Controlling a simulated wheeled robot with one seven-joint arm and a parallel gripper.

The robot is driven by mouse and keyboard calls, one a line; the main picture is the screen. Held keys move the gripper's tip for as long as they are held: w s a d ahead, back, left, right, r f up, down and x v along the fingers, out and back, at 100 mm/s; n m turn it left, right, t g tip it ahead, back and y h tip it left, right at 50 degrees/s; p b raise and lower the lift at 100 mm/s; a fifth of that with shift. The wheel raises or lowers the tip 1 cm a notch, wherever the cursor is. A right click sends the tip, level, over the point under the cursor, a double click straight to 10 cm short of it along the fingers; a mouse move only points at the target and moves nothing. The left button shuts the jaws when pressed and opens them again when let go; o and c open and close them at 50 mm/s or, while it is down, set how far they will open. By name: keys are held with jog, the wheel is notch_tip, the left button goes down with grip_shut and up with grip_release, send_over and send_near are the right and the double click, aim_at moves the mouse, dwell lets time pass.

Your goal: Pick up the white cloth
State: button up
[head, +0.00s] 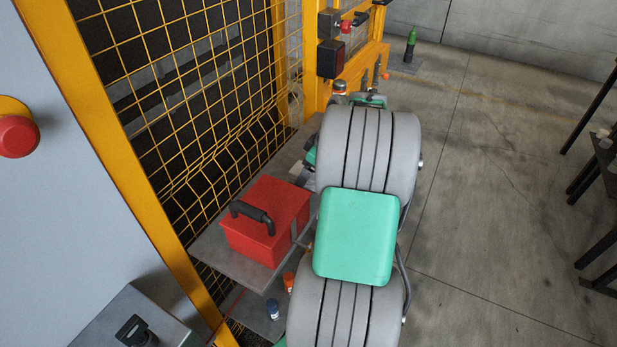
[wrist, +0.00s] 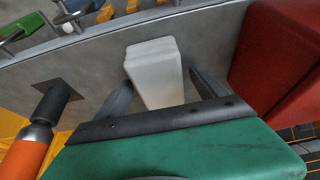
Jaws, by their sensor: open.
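The white cloth (wrist: 155,62) looks like a folded, block-shaped piece on a grey metal surface (wrist: 215,40) in the wrist view. My gripper (wrist: 161,80) is open, with one dark finger on each side of the cloth's near part. I cannot tell whether the fingers touch it. In the head view my arm covers most of that spot, and I cannot make out the cloth or the fingertips clearly.
A red toolbox (head: 265,220) with a black handle sits on the shelf and shows close to the right finger in the wrist view (wrist: 280,50). An orange and black cylindrical object (wrist: 35,140) is at left. Yellow-framed mesh fencing (head: 190,90) stands behind.

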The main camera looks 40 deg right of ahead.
jog(key=shift+f, duration=0.1)
jog(key=c, duration=1.4)
jog(key=shift+c, duration=0.2)
jog(key=shift+r+p, duration=0.4)
jog(key=shift+r, duration=0.05)
jog(key=shift+r+b, duration=0.3)
jog(key=shift+b, duration=0.1)
jog(key=s+a+r+b, duration=0.2)
jog(key=s+a+r, duration=0.7)
jog(key=r, duration=0.3)
jog(key=shift+s, duration=0.9)
